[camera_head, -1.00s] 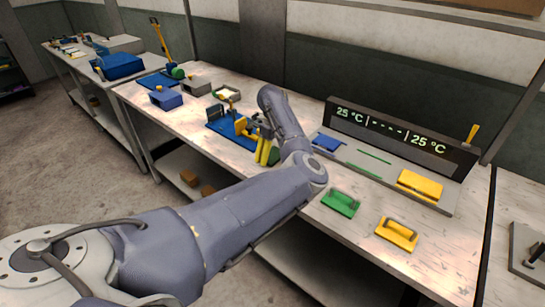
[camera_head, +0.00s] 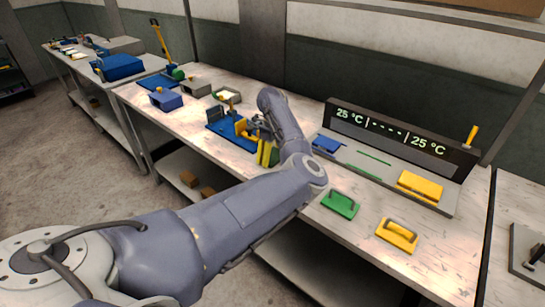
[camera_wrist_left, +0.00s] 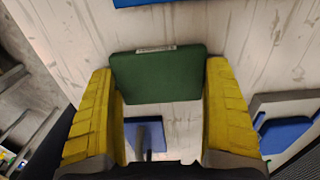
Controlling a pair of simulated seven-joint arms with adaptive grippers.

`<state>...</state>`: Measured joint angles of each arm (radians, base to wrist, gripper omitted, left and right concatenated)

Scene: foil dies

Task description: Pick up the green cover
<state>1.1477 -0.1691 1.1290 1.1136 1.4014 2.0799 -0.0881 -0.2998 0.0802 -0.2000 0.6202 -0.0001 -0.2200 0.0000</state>
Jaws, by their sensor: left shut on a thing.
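My left gripper (camera_head: 265,153) has yellow fingers and is at the front right of a blue fixture (camera_head: 222,132). In the left wrist view its fingers (camera_wrist_left: 160,95) are on either side of a dark green slab, the green cover (camera_wrist_left: 155,75), with a small pale label on its far edge. The gripper is shut on it. In the head view only a sliver of green (camera_head: 274,156) shows beside the fingers. A separate green piece with a handle (camera_head: 340,204) lies on the bench. My right gripper is not in view.
A yellow handled piece (camera_head: 397,235) lies near the bench's front edge. A grey station with a display (camera_head: 395,133) stands at the back right, with blue (camera_head: 327,144) and yellow (camera_head: 420,185) pieces on it. Bins (camera_head: 165,99) stand at the back left.

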